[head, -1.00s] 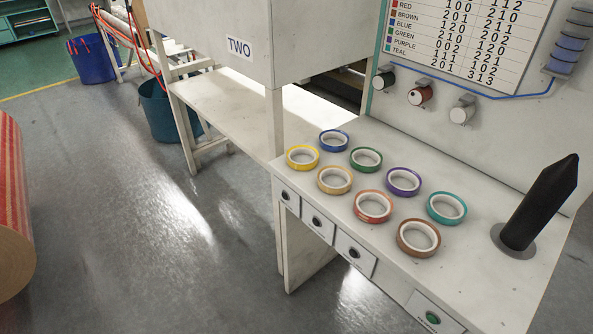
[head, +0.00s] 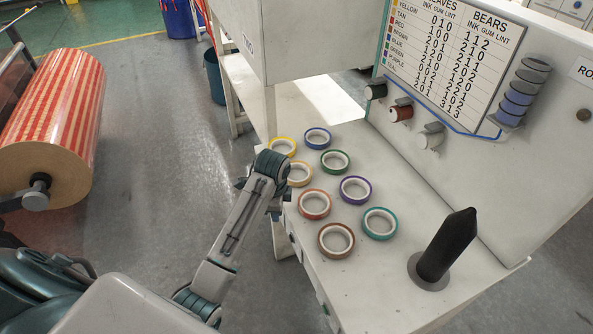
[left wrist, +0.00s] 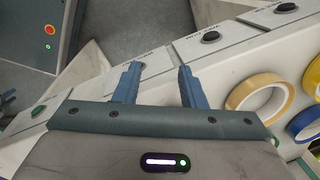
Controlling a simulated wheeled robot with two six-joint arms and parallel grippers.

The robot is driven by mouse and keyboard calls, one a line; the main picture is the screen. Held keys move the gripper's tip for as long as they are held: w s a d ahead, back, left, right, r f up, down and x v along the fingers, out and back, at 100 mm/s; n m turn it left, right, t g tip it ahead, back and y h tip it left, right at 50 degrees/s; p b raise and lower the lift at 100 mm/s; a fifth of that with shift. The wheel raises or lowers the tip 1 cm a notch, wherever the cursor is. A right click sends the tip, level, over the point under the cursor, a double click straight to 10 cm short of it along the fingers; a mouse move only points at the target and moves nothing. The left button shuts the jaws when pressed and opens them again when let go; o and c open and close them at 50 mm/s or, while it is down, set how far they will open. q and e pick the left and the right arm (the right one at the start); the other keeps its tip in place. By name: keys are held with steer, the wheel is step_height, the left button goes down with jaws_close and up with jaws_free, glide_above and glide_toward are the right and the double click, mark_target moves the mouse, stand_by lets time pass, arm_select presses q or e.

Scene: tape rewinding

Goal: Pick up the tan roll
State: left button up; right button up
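The tan roll (head: 301,173) lies flat on the white bench in the head view, partly hidden behind my left wrist. In the left wrist view the tan roll (left wrist: 236,100) lies to the right of the fingers, apart from them. My left gripper (left wrist: 158,75) is open and empty, over the bench's front edge with its labelled button panels.
A yellow roll (head: 294,146), blue roll (head: 318,146), red roll (head: 314,217) and several others lie close around the tan roll. A black upright spindle (head: 447,246) stands at the right of the bench. A cabinet (head: 262,60) overhangs the back left.

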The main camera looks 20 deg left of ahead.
arm_select(q)
steer(key=w+a+r+m+g, duration=0.1)
steer(key=w+r+m, duration=0.5)
steer(key=w+r, duration=0.55)
steer(key=shift+m+h, duration=0.3)
steer(key=shift+m, duration=0.1)
steer(key=f, duration=0.4)
steer(key=w+f, duration=0.1)
steer(key=f, duration=0.1)
steer(key=shift+w+a+f, duration=0.1)
steer(key=shift+a+f, duration=0.1)
steer(key=shift+f, duration=0.1)
steer(key=shift+f+p, duration=0.25)
steer(key=shift+p, duration=0.2)
steer(key=f, duration=0.1)
steer(key=f+p, duration=0.1)
steer(key=f, duration=0.1)
steer(key=f+p, duration=0.1)
steer(key=shift+s+a+f, duration=0.15)
steer(key=shift+s+a, duration=0.25)
steer(key=shift+f, duration=0.25)
jaws_close()
